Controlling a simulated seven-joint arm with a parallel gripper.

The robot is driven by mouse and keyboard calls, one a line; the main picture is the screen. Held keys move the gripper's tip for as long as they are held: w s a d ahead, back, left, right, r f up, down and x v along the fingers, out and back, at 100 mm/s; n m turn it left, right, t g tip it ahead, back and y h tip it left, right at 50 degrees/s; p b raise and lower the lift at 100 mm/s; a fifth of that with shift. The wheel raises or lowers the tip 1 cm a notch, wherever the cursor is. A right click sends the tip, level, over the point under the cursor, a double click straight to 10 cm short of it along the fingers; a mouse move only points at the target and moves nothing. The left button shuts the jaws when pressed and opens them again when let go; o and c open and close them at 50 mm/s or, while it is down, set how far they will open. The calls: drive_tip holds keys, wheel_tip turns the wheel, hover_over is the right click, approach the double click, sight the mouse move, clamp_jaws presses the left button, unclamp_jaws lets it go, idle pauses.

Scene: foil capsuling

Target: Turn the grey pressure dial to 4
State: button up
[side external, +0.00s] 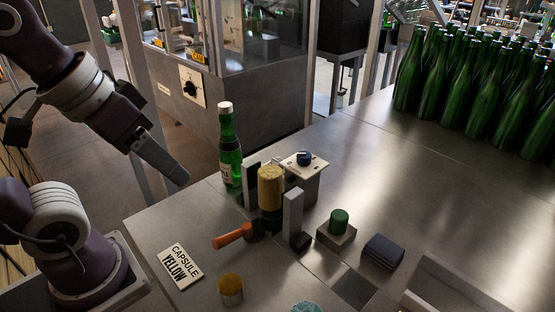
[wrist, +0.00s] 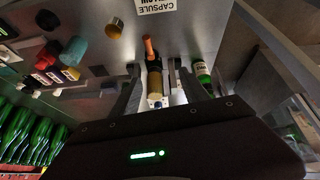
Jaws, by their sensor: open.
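A small dark blue-grey dial (side external: 304,158) sits on a pale plate on top of a grey box (side external: 301,186) at the middle of the bench. Its scale and pointer are too small to read. A second, black dial (side external: 190,88) is on a pale plate on the machine panel behind the bench. Neither dial is plainly grey. My gripper (side external: 184,180) is in the air at the left, apart from both dials. In the wrist view my gripper (wrist: 159,72) has its two fingers spread, with nothing held between them.
A green bottle (side external: 230,150) with a white top stands behind a yellow-topped cylinder (side external: 270,190) between metal posts. An orange handle (side external: 233,236), a CAPSULE YELLOW card (side external: 180,266), a green knob (side external: 339,221) and a dark folded cloth (side external: 383,251) lie nearer. Many green bottles (side external: 480,90) fill the back right.

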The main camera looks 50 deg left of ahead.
drive_tip(key=w+a+r+n+g, duration=0.2)
drive_tip(key=w+n, duration=0.6)
drive_tip(key=w, duration=0.2)
drive_tip(key=n+g, duration=0.3)
drive_tip(key=n, duration=1.5)
hover_over(277, 160)
drive_tip(key=f, duration=1.4)
drive_tip(key=shift+s+d, duration=0.1)
drive_tip(key=shift+s, duration=0.1)
wheel_tip(277, 160, down, 7)
drive_tip(key=shift+w+r, duration=0.1)
drive_tip(key=shift+r, duration=0.1)
drive_tip(key=shift+f, duration=0.3)
drive_tip(key=shift+c, duration=0.3)
clamp_jaws()
